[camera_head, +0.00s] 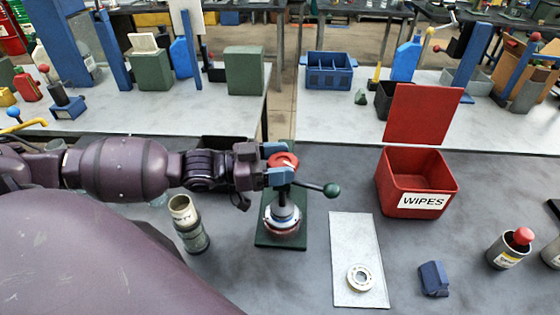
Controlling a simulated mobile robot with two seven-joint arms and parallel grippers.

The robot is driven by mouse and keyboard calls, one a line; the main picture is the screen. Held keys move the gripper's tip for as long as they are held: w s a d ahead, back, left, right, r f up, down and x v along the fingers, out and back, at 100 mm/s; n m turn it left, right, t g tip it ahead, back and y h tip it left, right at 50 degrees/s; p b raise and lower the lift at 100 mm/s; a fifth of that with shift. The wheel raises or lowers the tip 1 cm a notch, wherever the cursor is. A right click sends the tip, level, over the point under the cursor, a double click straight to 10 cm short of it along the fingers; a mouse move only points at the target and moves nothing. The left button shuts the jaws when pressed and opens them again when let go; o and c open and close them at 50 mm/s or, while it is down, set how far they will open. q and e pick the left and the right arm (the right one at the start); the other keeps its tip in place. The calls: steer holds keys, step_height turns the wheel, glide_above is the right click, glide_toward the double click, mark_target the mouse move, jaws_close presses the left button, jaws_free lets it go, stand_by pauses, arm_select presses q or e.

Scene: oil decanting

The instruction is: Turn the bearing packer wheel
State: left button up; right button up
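The bearing packer (283,221) stands upright on a dark green base plate, with a red wheel (284,161) at its top. A lever with a dark green knob (331,190) sticks out to the right below the wheel. My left gripper (278,164) reaches in from the left. Its blue-grey fingers lie at the far and near sides of the red wheel, very close to it. Whether they press on it or stand open around it I cannot tell. The fingers partly hide the wheel's left and near edges. My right gripper is not in view.
A grey-green canister (189,224) stands left of the packer. On the right are a white cloth (357,235) with a bearing ring (361,278), a red WIPES bin (416,183), a blue block (433,279) and a red-capped jar (509,248).

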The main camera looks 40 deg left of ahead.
arm_select(q)
steer(key=shift+c, duration=1.1)
steer(key=o, duration=0.9)
steer(key=shift+v, duration=3.8)
